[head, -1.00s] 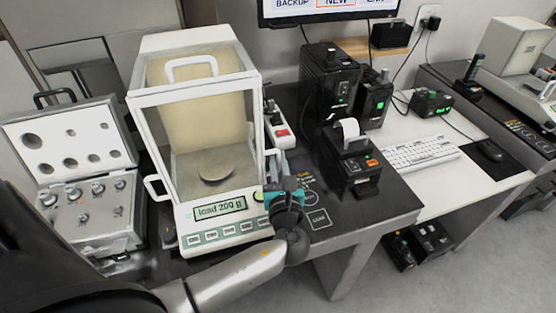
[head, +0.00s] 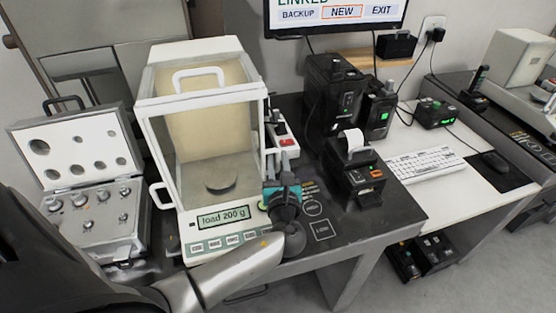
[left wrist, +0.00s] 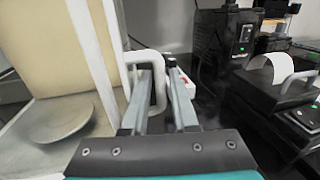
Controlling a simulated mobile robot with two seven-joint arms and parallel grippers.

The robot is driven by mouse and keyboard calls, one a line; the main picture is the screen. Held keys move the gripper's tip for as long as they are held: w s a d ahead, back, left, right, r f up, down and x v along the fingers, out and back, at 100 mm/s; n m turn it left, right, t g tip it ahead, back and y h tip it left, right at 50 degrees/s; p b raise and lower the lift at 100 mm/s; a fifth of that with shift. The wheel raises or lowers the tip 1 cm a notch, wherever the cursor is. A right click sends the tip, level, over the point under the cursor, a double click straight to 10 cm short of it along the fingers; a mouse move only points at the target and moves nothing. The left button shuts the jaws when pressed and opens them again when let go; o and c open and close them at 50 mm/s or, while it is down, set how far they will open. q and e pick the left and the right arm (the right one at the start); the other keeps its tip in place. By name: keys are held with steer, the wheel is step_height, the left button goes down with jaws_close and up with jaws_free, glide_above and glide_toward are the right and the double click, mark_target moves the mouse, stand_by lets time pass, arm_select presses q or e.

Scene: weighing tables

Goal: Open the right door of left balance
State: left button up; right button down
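The left balance (head: 224,216) is a white-framed glass case with a round pan (head: 222,185) inside; its display reads "load 200 g". Its right door (left wrist: 100,45) appears shut in the left wrist view, a pale frame with a white loop handle (left wrist: 159,62). My left gripper (head: 284,162) is at the balance's right side, by this handle. In the left wrist view the left gripper's fingers (left wrist: 160,72) are apart, with the handle's outer bar between them. I cannot tell whether they touch it. My right gripper is in neither view.
An open case of weights (head: 85,205) stands left of the balance. A small printer (head: 357,178) and black boxes (head: 332,95) stand on the dark table to the right. A white table with a keyboard (head: 428,163) is beyond.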

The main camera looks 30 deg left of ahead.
arm_select(q)
steer(key=shift+s, duration=0.1)
steer(key=p+v, duration=0.1)
steer(key=v, duration=1.4)
steer(key=shift+d, duration=0.1)
